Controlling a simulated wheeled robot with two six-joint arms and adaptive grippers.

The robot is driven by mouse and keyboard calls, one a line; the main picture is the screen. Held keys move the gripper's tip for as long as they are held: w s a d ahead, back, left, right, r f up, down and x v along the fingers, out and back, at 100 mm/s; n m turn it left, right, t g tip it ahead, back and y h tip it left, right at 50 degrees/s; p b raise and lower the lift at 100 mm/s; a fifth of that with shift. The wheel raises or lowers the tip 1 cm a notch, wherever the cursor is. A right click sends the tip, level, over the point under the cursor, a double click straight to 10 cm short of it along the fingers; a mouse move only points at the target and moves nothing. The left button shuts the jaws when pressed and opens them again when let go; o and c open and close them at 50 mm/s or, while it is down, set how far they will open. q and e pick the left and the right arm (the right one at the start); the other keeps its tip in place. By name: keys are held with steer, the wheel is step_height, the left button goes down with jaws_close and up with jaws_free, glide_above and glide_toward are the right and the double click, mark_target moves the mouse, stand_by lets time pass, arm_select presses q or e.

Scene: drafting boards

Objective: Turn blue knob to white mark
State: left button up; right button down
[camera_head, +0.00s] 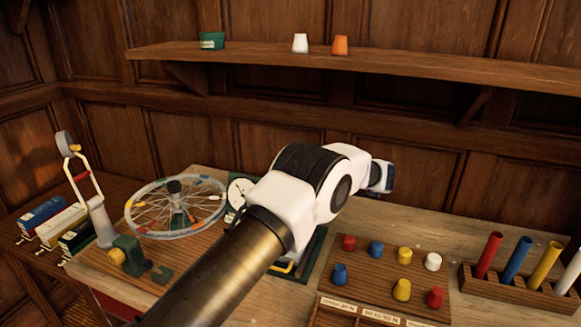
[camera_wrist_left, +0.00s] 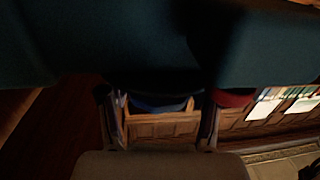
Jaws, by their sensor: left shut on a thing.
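My left arm reaches across the middle of the head view, and its gripper is hidden there. In the dark left wrist view, the fingers of my left gripper (camera_wrist_left: 160,112) stand on both sides of a dark blue thing, the blue knob (camera_wrist_left: 158,103), and are shut on it. Large dark teal shapes fill the top of that view. In the head view I cannot pick out the knob or a white mark; my arm covers part of the bench. A white-faced dial (camera_head: 238,190) shows just left of my arm. My right gripper is not in view.
A spoked wheel (camera_head: 150,222) and a green clamp (camera_head: 128,255) stand left of my arm. Right of it are a board with several coloured pegs (camera_head: 403,256) and a rack of coloured cylinders (camera_head: 508,291). A shelf (camera_head: 440,65) with small cups runs along the wall.

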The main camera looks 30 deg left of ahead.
arm_select(q)
steer(key=shift+r, duration=0.15)
steer(key=o, duration=1.1)
steer(key=shift+o, duration=0.2)
step_height(320, 180, up, 10)
steer(key=shift+f, duration=0.1)
